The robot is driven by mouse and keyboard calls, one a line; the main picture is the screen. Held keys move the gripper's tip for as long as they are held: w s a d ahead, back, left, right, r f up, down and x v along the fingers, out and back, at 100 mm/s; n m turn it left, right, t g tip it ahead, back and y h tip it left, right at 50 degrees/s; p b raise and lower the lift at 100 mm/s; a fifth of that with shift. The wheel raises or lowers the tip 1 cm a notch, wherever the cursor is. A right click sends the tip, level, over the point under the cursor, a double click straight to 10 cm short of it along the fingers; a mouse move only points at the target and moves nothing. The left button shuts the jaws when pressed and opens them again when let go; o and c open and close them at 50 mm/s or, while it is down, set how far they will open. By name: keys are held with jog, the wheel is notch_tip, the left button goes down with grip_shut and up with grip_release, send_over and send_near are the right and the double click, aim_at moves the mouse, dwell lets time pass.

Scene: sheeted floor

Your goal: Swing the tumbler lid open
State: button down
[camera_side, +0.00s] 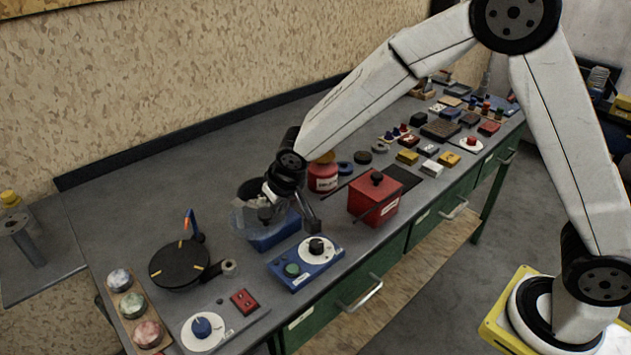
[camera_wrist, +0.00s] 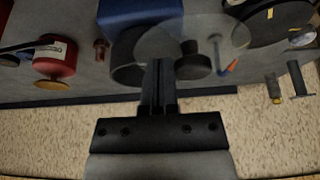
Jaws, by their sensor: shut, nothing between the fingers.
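The tumbler has a blue base (camera_side: 273,238), which shows at the top of the wrist view (camera_wrist: 140,18). Its dark round drum (camera_wrist: 126,72) is partly behind my fingers. The clear round lid (camera_wrist: 215,35) extends to the right of the drum and covers only part of it. A dark knob (camera_wrist: 191,66) shows at the lid. In the side view the clear lid (camera_side: 239,222) hangs out left of the base, partly hidden by my wrist. My gripper (camera_wrist: 158,62) is shut and empty, pointing down between drum and knob. I cannot tell whether it touches the lid.
A black turntable (camera_side: 178,265) with an orange-tipped post stands left of the tumbler. A blue control box (camera_side: 306,262) sits in front. A red box (camera_side: 374,200) and a red canister (camera_side: 322,178) stand to the right. Bare bench lies behind, towards the wall.

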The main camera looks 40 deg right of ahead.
aim_at(265, 215)
jog(key=shift+s+a, duration=0.2)
jog(key=shift+a, duration=0.25)
jog(key=shift+s+a, duration=0.15)
jog(key=shift+a, duration=2.1)
jog(key=shift+w+a, duration=0.2)
jog(key=shift+a, duration=0.4)
jog(key=shift+s+d, duration=0.1)
jog(key=shift+s+d, duration=0.3)
jog(key=shift+d, duration=0.25)
